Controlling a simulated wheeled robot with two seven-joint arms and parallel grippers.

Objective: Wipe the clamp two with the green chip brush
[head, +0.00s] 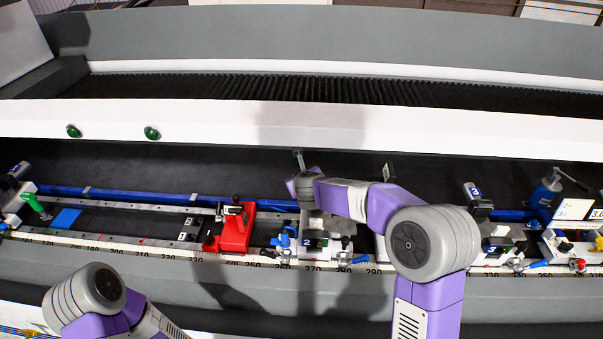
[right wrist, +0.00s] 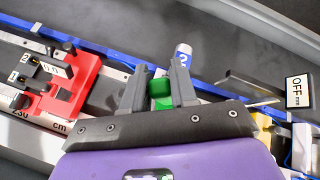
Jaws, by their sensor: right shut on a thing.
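Clamp two (head: 318,242), a grey block with a blue "2" label and blue levers, sits on the rail in the middle of the head view. Its blue cylinder with a "2" (right wrist: 183,58) shows just beyond my fingers in the right wrist view. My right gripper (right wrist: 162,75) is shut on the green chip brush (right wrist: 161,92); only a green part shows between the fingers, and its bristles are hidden. In the head view my right wrist is over the clamp's far side and hides the fingers; I cannot tell whether the brush touches it. My left gripper is outside the view.
A red clamp (head: 237,230) stands close left of clamp two on the scaled rail. Clamp three (head: 474,195) stands to the right. A green-handled part (head: 36,204) is at the far left. The dark bed behind is clear.

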